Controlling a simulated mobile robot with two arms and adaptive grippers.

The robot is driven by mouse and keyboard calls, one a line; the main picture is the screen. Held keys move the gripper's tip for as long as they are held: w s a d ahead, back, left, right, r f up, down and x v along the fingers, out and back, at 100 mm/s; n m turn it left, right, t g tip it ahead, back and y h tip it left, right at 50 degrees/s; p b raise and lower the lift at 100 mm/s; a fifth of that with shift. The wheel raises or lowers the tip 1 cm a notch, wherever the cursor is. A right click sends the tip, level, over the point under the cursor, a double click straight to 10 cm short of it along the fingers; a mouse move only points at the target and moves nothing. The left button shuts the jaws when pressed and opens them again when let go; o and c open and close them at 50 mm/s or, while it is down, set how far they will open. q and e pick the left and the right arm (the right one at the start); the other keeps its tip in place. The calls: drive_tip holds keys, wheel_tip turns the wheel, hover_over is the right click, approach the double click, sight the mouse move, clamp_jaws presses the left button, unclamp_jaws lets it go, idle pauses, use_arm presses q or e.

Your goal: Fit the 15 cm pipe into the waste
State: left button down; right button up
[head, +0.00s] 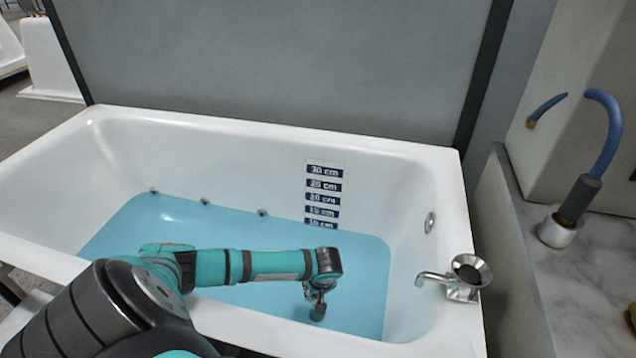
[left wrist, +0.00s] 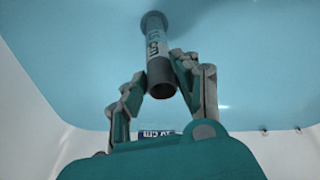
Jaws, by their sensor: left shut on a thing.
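My left gripper (head: 317,295) is low over the blue water near the right end of the tub. The left wrist view shows its fingers (left wrist: 159,70) shut on a grey pipe (left wrist: 157,50). The pipe has a label ending in "cm"; its number is not readable. Its near end is open, and a dark ring shows around its far end against the blue. I cannot tell whether that ring is the waste or part of the pipe. In the head view only a small dark bit of the pipe (head: 318,313) shows. My right gripper is not in view.
The white bathtub (head: 60,235) holds blue water (head: 245,220). A depth scale (head: 323,192) is on its far wall. An overflow (head: 430,222) and a tap (head: 455,284) are at the right end. A blue hose (head: 608,125) stands on the right-hand worktop.

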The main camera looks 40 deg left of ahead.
use_arm(q)
drive_tip(key=shift+f+b, duration=0.45)
drive_tip(key=shift+f, duration=0.15)
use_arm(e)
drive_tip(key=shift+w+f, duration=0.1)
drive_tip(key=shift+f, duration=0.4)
use_arm(q)
drive_tip(key=c, duration=0.9)
unclamp_jaws()
drive_tip(key=v, duration=0.8)
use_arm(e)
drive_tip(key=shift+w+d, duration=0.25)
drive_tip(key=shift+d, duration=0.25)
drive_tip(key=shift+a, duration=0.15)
